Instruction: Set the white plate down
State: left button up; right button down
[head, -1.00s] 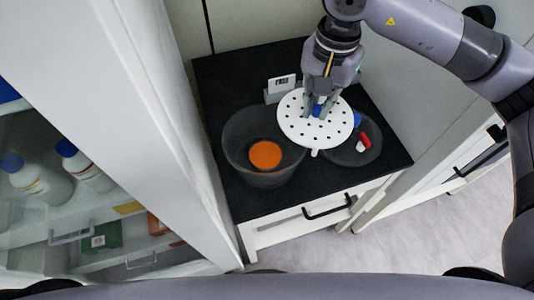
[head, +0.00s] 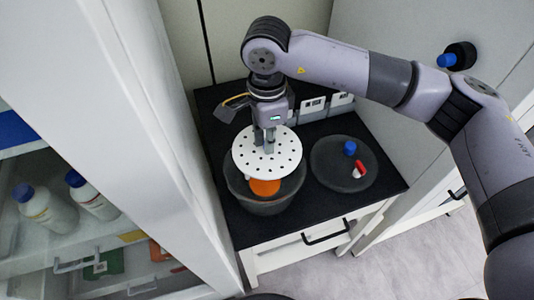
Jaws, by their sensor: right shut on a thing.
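The white plate (head: 254,162) is a round disc with many small dark holes. My right gripper (head: 269,146) is shut on it from above, near its middle. The plate is over the dark grey bowl (head: 268,207) on the black counter and covers much of the bowl's opening. An orange round thing (head: 265,187) inside the bowl shows past the plate's front edge. I cannot tell whether the plate touches the bowl. My left gripper is not in view.
A dark round lid or dish (head: 327,178) lies right of the bowl, with a blue knob (head: 350,148) and a red-and-white piece (head: 359,170) on it. Small label holders (head: 312,107) stand behind. A glass-fronted cabinet with bottles (head: 47,210) stands at left.

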notch_tip(320, 180, down, 2)
jog(key=shift+f, duration=0.2)
jog(key=shift+f+p, duration=0.3)
jog(key=shift+f, duration=0.3)
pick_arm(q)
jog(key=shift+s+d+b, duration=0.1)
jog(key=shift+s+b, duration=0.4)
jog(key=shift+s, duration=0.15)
pick_arm(e)
jog(key=shift+f, duration=2.45)
jog(key=c, duration=1.6)
grip_release()
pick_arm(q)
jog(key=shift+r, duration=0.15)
pick_arm(e)
jog(key=shift+r, duration=0.15)
